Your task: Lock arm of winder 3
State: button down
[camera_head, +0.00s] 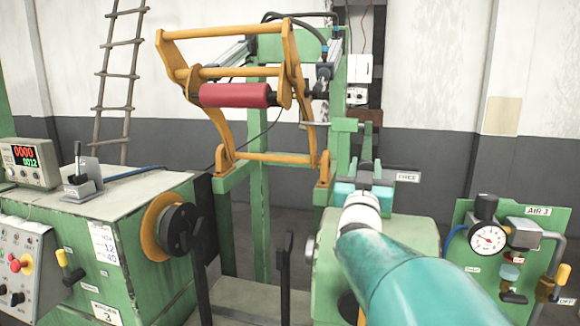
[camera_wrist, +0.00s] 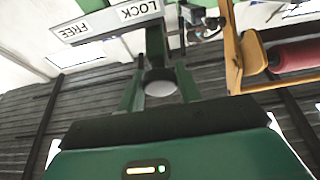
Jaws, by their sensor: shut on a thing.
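My gripper (camera_head: 368,170) reaches the lock lever on the green housing at the right side of winder 3. In the wrist view its two green fingers (camera_wrist: 160,72) are shut on the lock lever (camera_wrist: 160,88), whose pale round end shows between them. The FREE sign (camera_head: 407,177) is right of the gripper; the LOCK/FREE plate (camera_wrist: 107,22) appears upside down in the wrist view. The winder's orange arm (camera_head: 230,72) is raised, with a red roller (camera_head: 235,95) across it. My gripper hides most of the lever in the head view.
A green console (camera_head: 140,190) with an orange-rimmed spindle (camera_head: 170,230) and a "3" label stands at left. An air panel (camera_head: 510,235) with a gauge stands at right, close to my arm. A ladder (camera_head: 120,75) leans on the back wall.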

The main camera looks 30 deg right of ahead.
jog(key=c, duration=1.4)
grip_release()
jog(key=shift+w+a+t, duration=0.2)
jog(key=shift+a+t, duration=0.05)
jog(key=shift+t, duration=0.05)
jog(key=o, duration=0.4)
jog(key=shift+w, duration=0.15)
jog(key=shift+s+d, duration=0.1)
jog(key=shift+s, duration=0.1)
jog(key=v, duration=1.4)
jog(key=shift+r, duration=0.25)
